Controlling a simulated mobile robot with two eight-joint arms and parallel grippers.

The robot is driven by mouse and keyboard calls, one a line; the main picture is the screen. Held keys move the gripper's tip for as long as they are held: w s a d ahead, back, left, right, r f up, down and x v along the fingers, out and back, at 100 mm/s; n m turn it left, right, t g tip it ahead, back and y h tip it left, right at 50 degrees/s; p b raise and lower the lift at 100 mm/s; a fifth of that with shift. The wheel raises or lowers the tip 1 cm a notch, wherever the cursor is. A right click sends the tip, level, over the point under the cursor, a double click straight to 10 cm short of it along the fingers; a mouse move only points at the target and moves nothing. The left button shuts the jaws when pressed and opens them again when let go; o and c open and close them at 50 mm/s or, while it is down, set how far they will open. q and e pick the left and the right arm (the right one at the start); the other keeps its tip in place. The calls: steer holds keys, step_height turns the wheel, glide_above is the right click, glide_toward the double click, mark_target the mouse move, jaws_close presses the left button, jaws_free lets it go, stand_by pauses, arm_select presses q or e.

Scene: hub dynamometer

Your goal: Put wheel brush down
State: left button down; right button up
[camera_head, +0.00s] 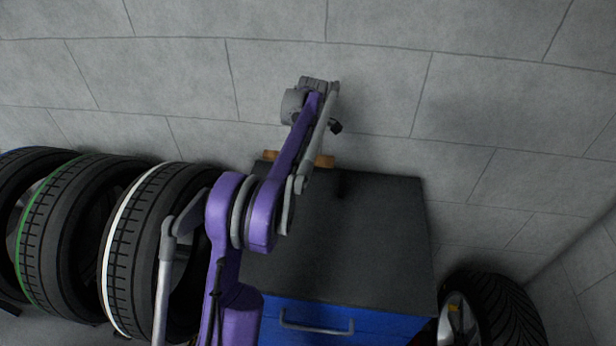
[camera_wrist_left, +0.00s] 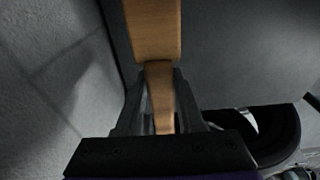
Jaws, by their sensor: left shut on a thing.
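The wheel brush (camera_wrist_left: 153,28) has a pale wooden body with a narrower wooden handle. In the left wrist view my left gripper (camera_wrist_left: 160,112) is shut on the handle, one dark finger on each side. In the head view, wooden parts of the brush (camera_head: 325,161) show on both sides of my purple left arm, at the back edge of the dark cabinet top (camera_head: 375,235). The arm hides the middle of the brush and the gripper's fingers there. I cannot tell whether the brush touches the cabinet top. My right gripper is out of view.
The cabinet has a blue drawer front (camera_head: 310,318) with a handle. Several tyres stand in a row on the left, one with a white stripe (camera_head: 118,250). Another wheel (camera_head: 500,310) is at the lower right. A grey block wall (camera_head: 500,100) is behind. Most of the cabinet top is bare.

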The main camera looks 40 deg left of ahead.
mark_target(301, 182)
arm_select(q)
step_height(301, 182, down, 7)
steer(key=shift+r, duration=0.15)
stand_by(0.4)
steer(key=shift+f, duration=0.2)
steer(key=c, duration=0.5)
jaws_free()
steer(key=shift+r, duration=0.15)
